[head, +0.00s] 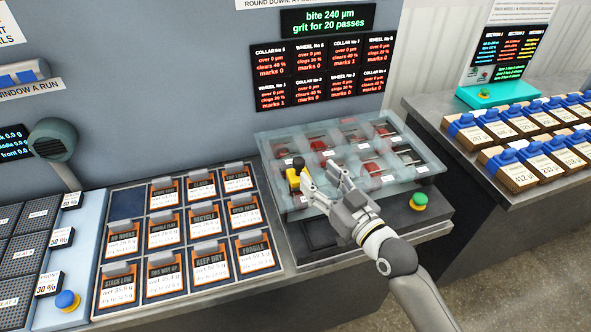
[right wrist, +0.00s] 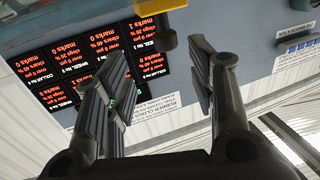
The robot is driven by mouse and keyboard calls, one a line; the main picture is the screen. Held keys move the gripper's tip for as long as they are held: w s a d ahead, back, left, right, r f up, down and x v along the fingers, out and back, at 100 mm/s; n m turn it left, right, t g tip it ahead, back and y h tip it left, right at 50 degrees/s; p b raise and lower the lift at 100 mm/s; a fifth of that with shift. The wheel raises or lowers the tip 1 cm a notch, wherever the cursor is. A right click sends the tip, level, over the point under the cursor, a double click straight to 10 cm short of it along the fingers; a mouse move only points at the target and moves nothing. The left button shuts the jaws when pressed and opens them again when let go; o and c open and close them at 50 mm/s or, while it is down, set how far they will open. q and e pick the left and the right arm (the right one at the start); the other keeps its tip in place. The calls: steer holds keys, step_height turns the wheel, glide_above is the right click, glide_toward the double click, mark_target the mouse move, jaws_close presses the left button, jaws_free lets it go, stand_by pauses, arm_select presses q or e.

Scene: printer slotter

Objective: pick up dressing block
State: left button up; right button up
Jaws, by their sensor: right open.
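A small yellow and black block (head: 296,178), which I take to be the dressing block, is at the left part of the clear-covered case (head: 268,150). In the right wrist view a yellow piece (right wrist: 168,40) shows at the top, just beyond the fingertips. My right gripper (head: 319,172) is open and empty over the case, its fingers just right of the block. In its wrist view the two fingers (right wrist: 152,70) stand wide apart with nothing between them. I cannot tell whether a finger touches the block. My left gripper is not in view.
Several red-and-dark parts sit under the clear cover. A green button (head: 419,200) is at the case's front right. A rack of labelled cards (head: 178,205) lies left. Blue-topped blocks (head: 515,160) stand on the right bench. A display panel (head: 322,70) is on the wall behind.

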mark_target(302, 164)
steer(key=shift+x, duration=1)
steer(key=shift+w+a, duration=0.25)
steer(key=p+x, duration=0.1)
steer(key=x, duration=0.1)
steer(key=p+x, duration=0.1)
steer(key=x, duration=0.1)
steer(key=shift+a+r, duration=0.1)
steer(key=shift+a, duration=0.3)
steer(key=shift+w+a, duration=0.2)
steer(key=shift+w, duration=0.2)
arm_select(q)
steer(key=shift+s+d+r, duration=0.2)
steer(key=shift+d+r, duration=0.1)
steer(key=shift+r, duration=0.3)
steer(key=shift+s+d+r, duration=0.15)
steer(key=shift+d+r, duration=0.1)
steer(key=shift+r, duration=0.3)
arm_select(e)
steer(key=c, duration=0.4)
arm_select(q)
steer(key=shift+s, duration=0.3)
arm_select(e)
jaws_close()
